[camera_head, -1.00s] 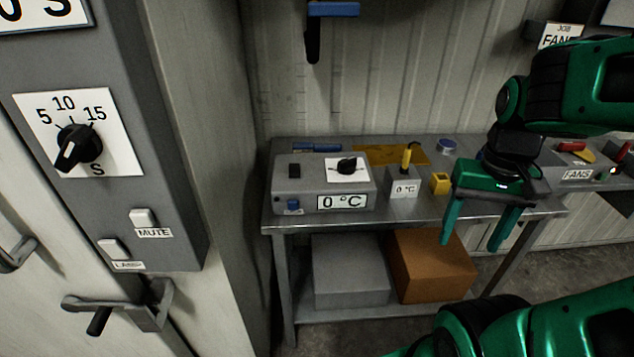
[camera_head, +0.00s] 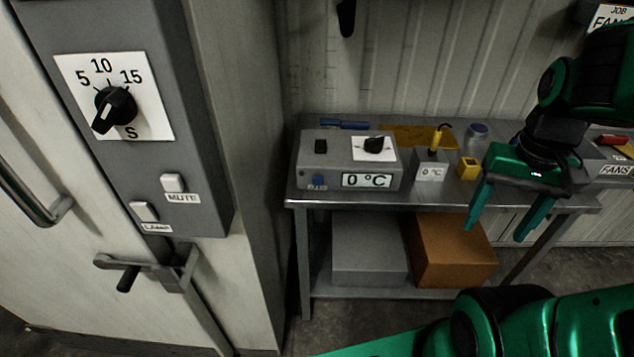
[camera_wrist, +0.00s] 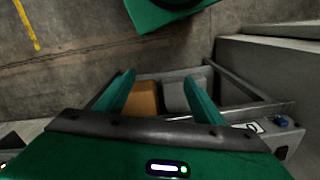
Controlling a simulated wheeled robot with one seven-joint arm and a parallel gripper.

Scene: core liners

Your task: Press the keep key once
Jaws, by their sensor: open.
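A grey control box (camera_head: 336,150) with a black knob, a black switch and a "0 °C" display stands on the metal bench. A small blue key (camera_head: 319,182) is on its front, at the lower left. The key's small label is too blurred to read, so I cannot confirm it is the keep key. The blue key also shows in the wrist view (camera_wrist: 281,120), at the right. My gripper (camera_head: 495,235) is open and empty, fingers pointing down, to the right of the box and apart from it. Its fingers also show in the wrist view (camera_wrist: 160,82).
A grey box (camera_head: 370,252) and an orange box (camera_head: 453,252) sit below. A cabinet with MUTE and LAMP keys (camera_head: 172,183) stands at left.

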